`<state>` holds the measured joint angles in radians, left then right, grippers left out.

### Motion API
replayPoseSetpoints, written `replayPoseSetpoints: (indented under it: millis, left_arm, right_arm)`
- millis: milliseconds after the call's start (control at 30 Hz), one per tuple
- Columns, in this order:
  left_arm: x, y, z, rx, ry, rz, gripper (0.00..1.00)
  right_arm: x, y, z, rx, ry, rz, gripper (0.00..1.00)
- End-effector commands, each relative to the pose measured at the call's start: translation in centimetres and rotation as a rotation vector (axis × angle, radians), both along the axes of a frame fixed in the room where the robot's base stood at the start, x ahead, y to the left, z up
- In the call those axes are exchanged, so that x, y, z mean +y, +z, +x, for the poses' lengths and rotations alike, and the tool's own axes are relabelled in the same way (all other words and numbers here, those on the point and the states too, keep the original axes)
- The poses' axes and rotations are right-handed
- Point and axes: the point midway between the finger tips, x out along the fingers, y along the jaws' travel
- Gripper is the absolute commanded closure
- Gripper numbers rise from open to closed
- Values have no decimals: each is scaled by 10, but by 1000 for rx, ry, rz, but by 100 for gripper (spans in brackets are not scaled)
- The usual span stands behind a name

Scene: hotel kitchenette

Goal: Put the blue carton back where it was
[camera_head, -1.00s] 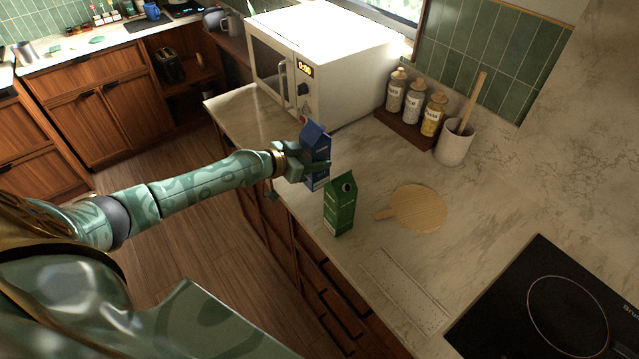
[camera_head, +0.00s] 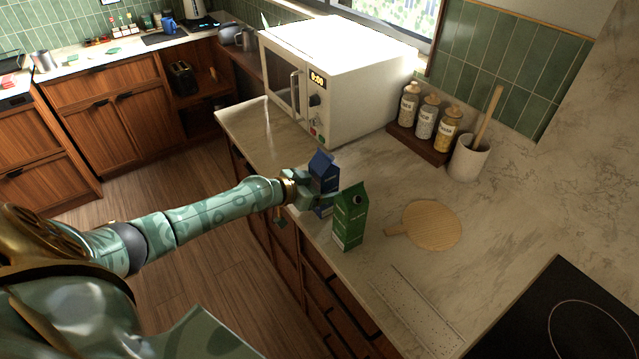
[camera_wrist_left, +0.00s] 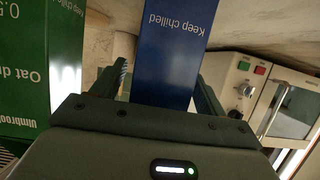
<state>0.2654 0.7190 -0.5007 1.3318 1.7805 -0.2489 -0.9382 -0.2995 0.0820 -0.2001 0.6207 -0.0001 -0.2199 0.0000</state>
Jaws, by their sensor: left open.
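The blue carton (camera_head: 323,170) appears to stand upright on the counter near its front edge, behind and left of the green carton (camera_head: 350,218). My left gripper (camera_head: 322,194) is open at the blue carton, low on its body. In the left wrist view, the blue carton (camera_wrist_left: 170,50) lies between the two spread fingers of my left gripper (camera_wrist_left: 160,88). The green carton (camera_wrist_left: 40,65) is close beside the left finger there. The base of the blue carton is partly hidden by the gripper and green carton. My right gripper is not in view.
A white microwave (camera_head: 345,85) stands behind the cartons. A round wooden board (camera_head: 432,225) lies right of the green carton. Several jars (camera_head: 425,117) and a utensil crock (camera_head: 468,158) stand at the wall. A cooktop (camera_head: 560,315) is at lower right. The counter left of the blue carton is clear.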

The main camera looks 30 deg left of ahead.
Motion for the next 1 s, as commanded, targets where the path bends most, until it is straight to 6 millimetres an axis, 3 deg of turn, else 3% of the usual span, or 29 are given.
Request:
replayPoseSetpoints:
  millis: [167, 500, 700, 1000]
  left_arm:
    - [8, 7, -17, 2, 0, 4, 26]
    - [34, 33, -84, 4, -2, 4, 26]
    - [41, 43, -100, 1, 0, 1, 26]
    - [43, 44, -103, 1, 2, 0, 26]
  right_arm:
    - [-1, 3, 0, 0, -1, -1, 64]
    - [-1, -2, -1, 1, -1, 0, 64]
    - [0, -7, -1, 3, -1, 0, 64]
    - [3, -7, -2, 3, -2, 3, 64]
